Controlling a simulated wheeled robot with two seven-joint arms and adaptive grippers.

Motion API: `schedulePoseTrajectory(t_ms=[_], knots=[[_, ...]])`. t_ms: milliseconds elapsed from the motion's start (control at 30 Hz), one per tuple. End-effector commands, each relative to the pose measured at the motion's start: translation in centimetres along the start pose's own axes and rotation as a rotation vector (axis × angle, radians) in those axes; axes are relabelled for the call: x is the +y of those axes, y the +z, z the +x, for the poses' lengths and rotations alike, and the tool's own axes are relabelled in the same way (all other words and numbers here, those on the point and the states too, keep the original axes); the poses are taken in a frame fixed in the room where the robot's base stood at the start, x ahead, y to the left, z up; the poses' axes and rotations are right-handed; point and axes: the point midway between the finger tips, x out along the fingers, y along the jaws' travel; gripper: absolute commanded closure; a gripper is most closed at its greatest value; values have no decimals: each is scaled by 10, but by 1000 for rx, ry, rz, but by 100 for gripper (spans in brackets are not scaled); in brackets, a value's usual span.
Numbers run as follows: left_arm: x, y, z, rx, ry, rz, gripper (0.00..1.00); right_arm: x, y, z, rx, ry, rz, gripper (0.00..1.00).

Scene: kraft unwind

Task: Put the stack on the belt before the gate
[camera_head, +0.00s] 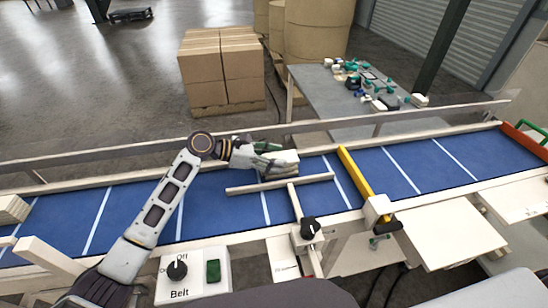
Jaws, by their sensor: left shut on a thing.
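The blue belt (225,205) runs across the view from left to right, with white cross lines. The yellow gate (356,175) lies across it, right of the middle. My left gripper (268,158) is over the belt, left of the gate, and is shut on a pale stack (288,163). The fingers hide part of the stack. I cannot tell whether the stack touches the belt. My right gripper is not in view.
A wooden T-shaped bar (280,183) lies over the belt just in front of the held stack. Another pale stack (12,209) is at the far left. A belt control box (205,283) stands at the front. A cluttered grey table (325,95) and boxes (222,68) are behind.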

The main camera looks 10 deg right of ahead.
Motion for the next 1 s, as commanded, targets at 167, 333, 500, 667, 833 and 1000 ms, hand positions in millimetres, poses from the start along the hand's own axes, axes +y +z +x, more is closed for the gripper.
schedulePoseTrajectory(t_ms=[167, 333, 500, 667, 833, 1000], knots=[[0, 0, 0, -1, 0, 0, 77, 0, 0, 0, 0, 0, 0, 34], [0, -2, 1, 0, 0, 0, 41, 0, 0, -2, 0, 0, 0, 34], [0, -2, 1, 0, 0, 0, 29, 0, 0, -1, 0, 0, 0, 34], [0, -2, 1, 0, 0, 0, 29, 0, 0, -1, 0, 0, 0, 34], [0, -1, 0, 0, 0, 1, 29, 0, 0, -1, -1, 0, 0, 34], [0, 0, -5, 1, 0, 0, 29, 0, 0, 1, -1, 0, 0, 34]])
